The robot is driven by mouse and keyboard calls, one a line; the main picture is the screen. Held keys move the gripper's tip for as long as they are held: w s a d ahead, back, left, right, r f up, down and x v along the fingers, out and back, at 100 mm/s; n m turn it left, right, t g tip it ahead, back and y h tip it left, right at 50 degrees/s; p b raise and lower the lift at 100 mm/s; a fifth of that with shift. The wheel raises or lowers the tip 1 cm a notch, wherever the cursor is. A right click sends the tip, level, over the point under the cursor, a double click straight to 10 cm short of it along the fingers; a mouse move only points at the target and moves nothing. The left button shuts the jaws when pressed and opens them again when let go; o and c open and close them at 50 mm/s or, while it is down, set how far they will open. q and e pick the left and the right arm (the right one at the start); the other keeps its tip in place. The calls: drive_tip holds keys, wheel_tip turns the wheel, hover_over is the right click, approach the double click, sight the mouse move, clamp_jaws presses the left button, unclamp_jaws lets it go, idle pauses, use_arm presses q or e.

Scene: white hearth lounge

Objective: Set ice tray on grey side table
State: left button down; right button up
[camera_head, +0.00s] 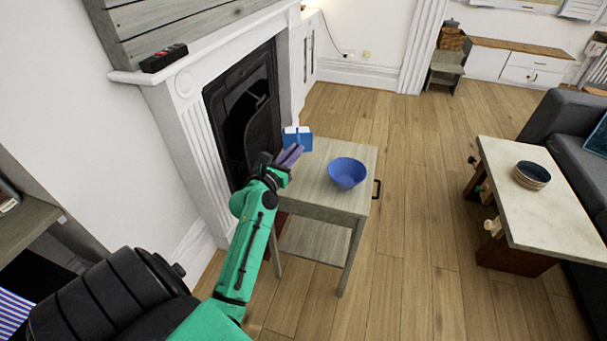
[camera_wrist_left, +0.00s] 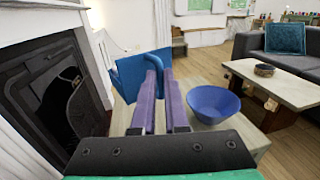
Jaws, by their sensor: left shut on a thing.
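The blue ice tray (camera_head: 304,141) is in my left gripper (camera_head: 291,154), which is shut on it with its purple fingers. In the head view the tray shows at the far left corner of the grey side table (camera_head: 318,189); I cannot tell whether it touches the top. In the left wrist view the tray (camera_wrist_left: 131,80) stands tilted, pinched at the fingertips (camera_wrist_left: 159,66). The side table has a pale grey-green wooden top and a lower shelf. My right gripper is not in view.
A blue bowl (camera_head: 347,172) sits on the right part of the side table. The white fireplace (camera_head: 196,130) stands close on the left. A coffee table (camera_head: 548,205) with a striped bowl (camera_head: 531,175) and a dark sofa (camera_head: 566,130) are at the right. Wooden floor lies open between.

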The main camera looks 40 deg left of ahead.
use_arm(q)
wheel_tip(320, 180, down, 13)
drive_tip(key=b, duration=0.5)
drive_tip(key=shift+a, duration=0.1)
drive_tip(key=shift+f, duration=0.45)
drive_tip(key=shift+w, duration=0.1)
drive_tip(key=shift+f, duration=0.1)
drive_tip(key=c, duration=0.9)
unclamp_jaws()
drive_tip(key=shift+c, duration=0.2)
